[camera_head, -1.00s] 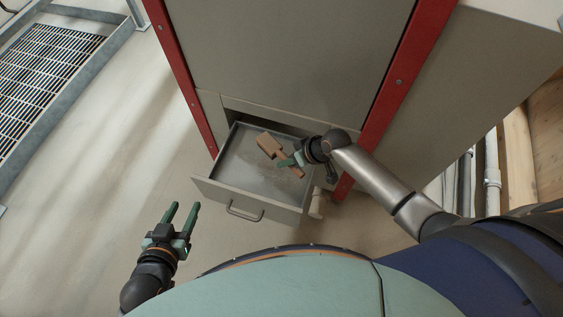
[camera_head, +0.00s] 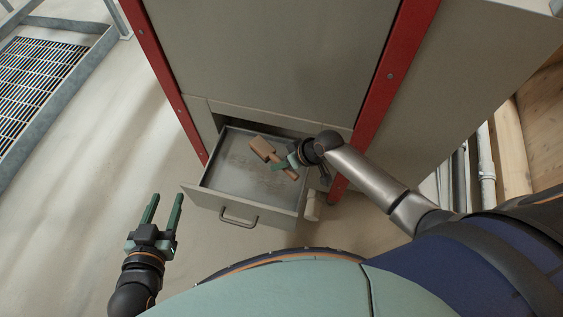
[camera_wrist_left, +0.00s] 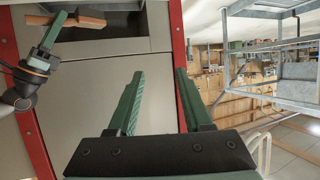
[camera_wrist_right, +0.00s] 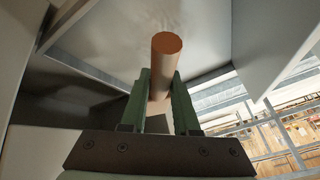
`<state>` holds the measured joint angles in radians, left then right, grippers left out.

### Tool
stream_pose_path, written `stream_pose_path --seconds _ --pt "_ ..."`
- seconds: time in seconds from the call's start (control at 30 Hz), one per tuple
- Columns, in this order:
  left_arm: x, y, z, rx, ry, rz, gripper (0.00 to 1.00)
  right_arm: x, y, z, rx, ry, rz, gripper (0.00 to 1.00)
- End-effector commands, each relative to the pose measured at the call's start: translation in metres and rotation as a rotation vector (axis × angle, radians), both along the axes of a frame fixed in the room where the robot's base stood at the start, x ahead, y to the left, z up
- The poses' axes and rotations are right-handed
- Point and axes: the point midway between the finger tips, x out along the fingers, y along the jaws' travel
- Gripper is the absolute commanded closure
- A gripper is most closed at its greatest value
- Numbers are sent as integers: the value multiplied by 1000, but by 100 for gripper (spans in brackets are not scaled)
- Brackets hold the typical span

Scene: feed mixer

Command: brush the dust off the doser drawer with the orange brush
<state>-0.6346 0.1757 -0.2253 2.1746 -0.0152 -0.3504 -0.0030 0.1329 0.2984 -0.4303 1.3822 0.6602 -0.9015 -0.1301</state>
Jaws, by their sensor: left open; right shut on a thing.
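The doser drawer (camera_head: 213,184) is pulled out of the grey cabinet, with patches of dust (camera_head: 262,183) on its floor. The orange-brown brush (camera_head: 262,147) is over the drawer, towards its back right. My right gripper (camera_head: 285,166) is shut on its handle, which also shows end-on between the fingers in the right wrist view (camera_wrist_right: 166,60). Whether the bristles touch the drawer floor cannot be told. My left gripper (camera_head: 163,212) is open and empty, left of and in front of the drawer. In the left wrist view the brush (camera_wrist_left: 85,20) shows at upper left.
The grey cabinet (camera_head: 270,50) with red posts (camera_head: 385,85) rises behind the drawer. The drawer's handle (camera_head: 238,218) faces me. A pale cylindrical piece (camera_head: 312,205) stands at the drawer's right. A metal-framed grate (camera_head: 40,75) lies at far left; the floor between is clear.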

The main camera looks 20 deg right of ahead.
Motion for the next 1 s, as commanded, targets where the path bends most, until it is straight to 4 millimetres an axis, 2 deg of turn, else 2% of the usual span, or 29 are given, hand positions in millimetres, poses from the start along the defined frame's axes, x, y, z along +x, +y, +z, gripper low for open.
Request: stream_pose_path --seconds 0.5,1.0 --pt "24 -1 69 0 -297 -22 50 0 0 -13 1 -2 -1 100" --pt "27 -4 139 -2 -587 -56 50 0 0 -24 1 -2 -1 100"
